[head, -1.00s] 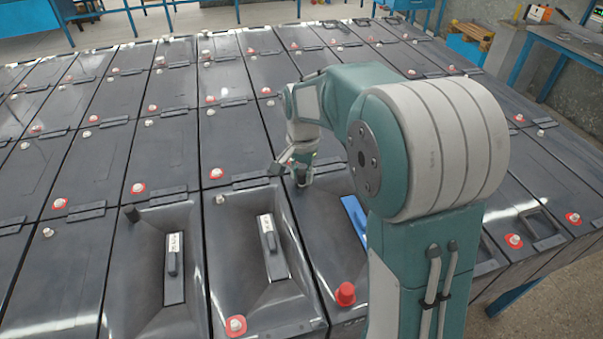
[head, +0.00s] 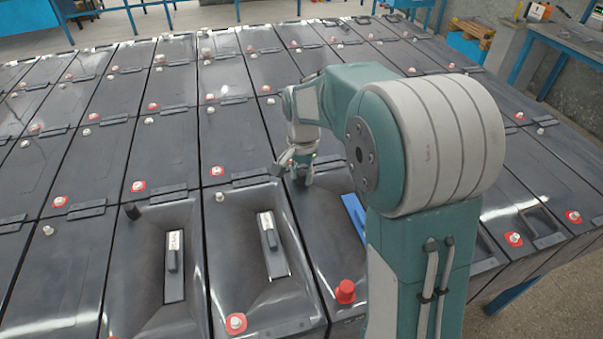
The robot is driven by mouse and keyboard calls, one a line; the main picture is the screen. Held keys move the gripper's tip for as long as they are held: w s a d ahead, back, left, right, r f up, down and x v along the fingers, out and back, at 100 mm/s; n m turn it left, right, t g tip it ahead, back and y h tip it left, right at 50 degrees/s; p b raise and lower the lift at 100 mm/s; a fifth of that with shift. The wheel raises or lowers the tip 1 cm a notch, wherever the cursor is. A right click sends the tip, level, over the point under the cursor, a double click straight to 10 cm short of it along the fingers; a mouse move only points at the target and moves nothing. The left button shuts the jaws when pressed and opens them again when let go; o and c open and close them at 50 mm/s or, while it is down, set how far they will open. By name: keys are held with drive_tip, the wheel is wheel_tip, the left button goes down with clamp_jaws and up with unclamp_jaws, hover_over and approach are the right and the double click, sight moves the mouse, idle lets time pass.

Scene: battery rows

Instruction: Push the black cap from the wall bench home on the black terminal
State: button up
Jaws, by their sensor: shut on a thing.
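My gripper (head: 291,175) is low at the far end of the battery that carries a red cap (head: 345,291) at its near end. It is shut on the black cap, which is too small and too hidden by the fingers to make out. The black terminal under it is hidden too, so I cannot tell whether cap and terminal touch. The battery top (head: 318,232) shows to the left of my arm. A blue piece (head: 354,217) lies on it, partly behind my arm.
Rows of dark batteries fill the bench. The neighbouring battery (head: 232,262) has bare terminals and a labelled black bar (head: 267,230). Further left, a black cap (head: 131,211) stands at another battery's far corner. A blue-legged bench (head: 570,45) stands by the wall at right.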

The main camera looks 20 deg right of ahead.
drive_tip(key=o, duration=0.8)
drive_tip(key=shift+o, duration=0.2)
drive_tip(key=o, duration=0.3)
drive_tip(key=shift+r, duration=3.5)
